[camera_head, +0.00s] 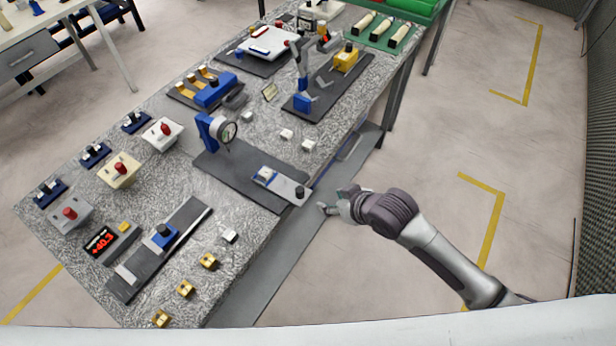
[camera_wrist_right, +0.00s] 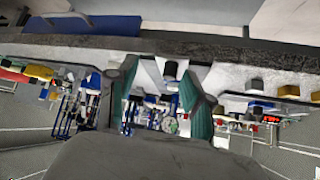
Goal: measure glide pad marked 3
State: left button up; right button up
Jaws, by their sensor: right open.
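Small pale pads lie on the speckled bench top: a white pad (camera_head: 308,145), another white pad (camera_head: 286,133), a third (camera_head: 247,115) and a grey-white block (camera_head: 229,236). No number is legible on any of them. A dial gauge (camera_head: 228,132) on a blue stand is on a dark plate. A digital readout (camera_head: 100,242) shows about +40.3 beside a slide with a blue carriage (camera_head: 165,235). My right gripper (camera_head: 328,206) is open and empty, just off the bench's right edge. Its two green-faced fingers show apart in the wrist view (camera_wrist_right: 155,85). My left gripper is not in view.
A grey slide with a dark knob (camera_head: 280,186) reaches the bench edge near my right gripper. Gold blocks (camera_head: 185,288) line the near right edge. Red-knobbed boxes (camera_head: 119,170) stand at the left. A green tray (camera_head: 385,32) is at the far end. Floor to the right is clear.

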jog(key=n, duration=0.1)
send_near(301, 191)
jog(key=s+d+r, duration=0.1)
jog(key=d+r, duration=0.1)
jog(key=d, duration=0.1)
jog(key=shift+y, duration=0.5)
jog(key=x, duration=0.4)
jog(key=p+x, duration=0.1)
jog(key=x, duration=0.3)
jog(key=p+x, duration=0.1)
jog(key=x, duration=0.3)
jog(key=shift+s+a, duration=0.3)
jog(key=shift+a, duration=0.1)
jog(key=shift+x, duration=0.85)
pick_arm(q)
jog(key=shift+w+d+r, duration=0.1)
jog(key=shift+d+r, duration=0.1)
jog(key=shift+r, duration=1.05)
